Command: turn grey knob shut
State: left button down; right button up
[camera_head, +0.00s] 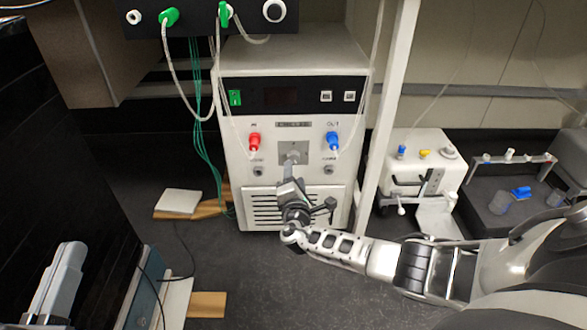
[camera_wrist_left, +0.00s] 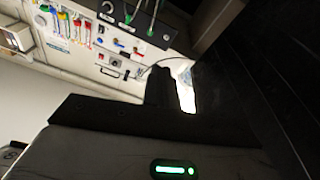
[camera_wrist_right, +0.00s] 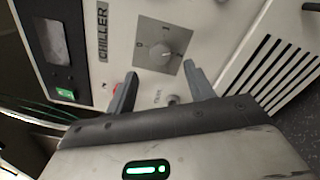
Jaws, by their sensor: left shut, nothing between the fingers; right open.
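The grey knob (camera_wrist_right: 160,57) is round and sits on a square grey plate with printed marks on the front of the white chiller (camera_head: 298,110). In the head view the knob (camera_head: 293,153) is partly covered by my right gripper (camera_head: 291,168). In the right wrist view my right gripper (camera_wrist_right: 161,72) is open, with its fingertips on either side of the knob's near edge. I cannot tell whether they touch it. My left gripper (camera_head: 70,252) is shut and empty at the lower left, far from the knob.
A red connector (camera_head: 255,141) and a blue connector (camera_head: 333,141) flank the knob. A white post (camera_head: 385,120) stands right of the chiller. Tubes hang from the dark panel (camera_head: 210,22) above. A dark wall (camera_head: 70,150) is at left.

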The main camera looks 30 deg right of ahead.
aim_at(293, 159)
jog(key=b+x, duration=0.2)
jog(key=x, duration=0.3)
jog(key=shift+w+d+f, duration=0.1)
jog(key=shift+w+f, duration=0.05)
jog(key=shift+w, duration=0.15)
pick_arm(q)
notch_tip(293, 159, up, 6)
jog(key=s+m+t+h, duration=0.1)
jog(key=m+h, duration=0.4)
jog(key=m, duration=0.2)
jog(key=shift+t+b, duration=0.35)
jog(key=shift+t, duration=0.05)
pick_arm(e)
jog(key=shift+w+d, duration=0.25)
jog(key=shift+w, duration=0.1)
jog(key=c, duration=1)
